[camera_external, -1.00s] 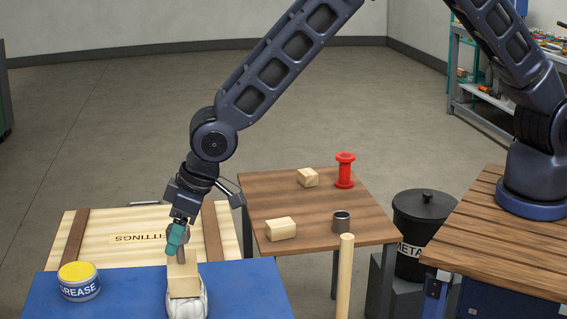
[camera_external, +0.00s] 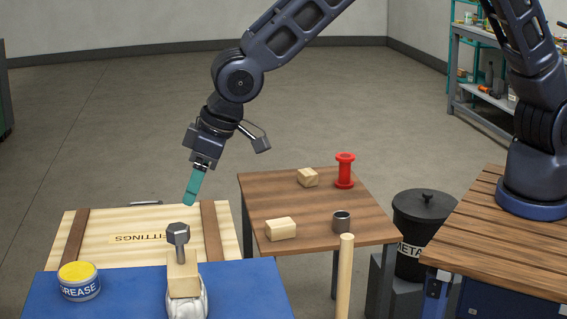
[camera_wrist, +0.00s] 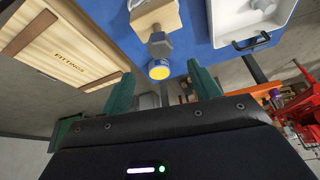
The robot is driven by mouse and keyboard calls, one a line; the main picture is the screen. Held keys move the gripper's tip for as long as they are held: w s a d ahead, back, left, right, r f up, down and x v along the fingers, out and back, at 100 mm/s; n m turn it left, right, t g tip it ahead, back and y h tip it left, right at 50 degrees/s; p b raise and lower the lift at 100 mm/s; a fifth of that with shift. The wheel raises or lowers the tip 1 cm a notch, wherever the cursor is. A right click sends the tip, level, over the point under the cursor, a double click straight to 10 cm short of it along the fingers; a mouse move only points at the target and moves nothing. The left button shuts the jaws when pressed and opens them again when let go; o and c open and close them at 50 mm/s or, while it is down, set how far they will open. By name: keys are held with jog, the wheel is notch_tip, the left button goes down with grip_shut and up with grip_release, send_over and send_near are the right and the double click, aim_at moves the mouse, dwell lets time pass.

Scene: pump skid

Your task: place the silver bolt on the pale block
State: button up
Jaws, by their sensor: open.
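The silver bolt (camera_external: 178,236) stands upright, hexagonal head up, on the pale block (camera_external: 184,284). The block rests on a white rounded object (camera_external: 187,305) on the blue surface. In the wrist view the bolt (camera_wrist: 160,46) shows beyond the fingers, against the pale block (camera_wrist: 154,17).
A grease tin (camera_external: 78,281) stands on the blue surface (camera_external: 130,295) to the left. A wooden fittings crate (camera_external: 95,247) lies behind. The brown table (camera_external: 315,210) holds two wooden blocks, a red spool (camera_external: 345,171) and a metal ring (camera_external: 341,222). A wooden pole (camera_external: 345,280) rises in front.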

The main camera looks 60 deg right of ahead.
jog(key=s+d+r+m, duration=0.1)
jog(key=d+r, duration=0.6)
jog(key=d, duration=0.5)
jog(key=d+r+m, duration=0.1)
jog(key=d+r, duration=0.6)
jog(key=d, duration=0.4)
jog(key=s+d+r+m, duration=0.1)
jog(key=d+r, duration=0.5)
jog(key=d, duration=0.6)
jog(key=s+d+r+m+h, duration=0.1)
jog(key=s+d+r, duration=0.2)
jog(key=s+d, duration=0.35)
jog(key=s+d+r+m, duration=0.1)
jog(key=s+d+r, duration=0.1)
jog(key=s+d, duration=0.45)
jog(key=s+d+f+m+t+h, duration=0.1)
jog(key=s+d, duration=0.9)
jog(key=s, duration=0.3)
jog(key=shift+f+m, duration=0.25)
jog(key=shift+m, duration=0.15)
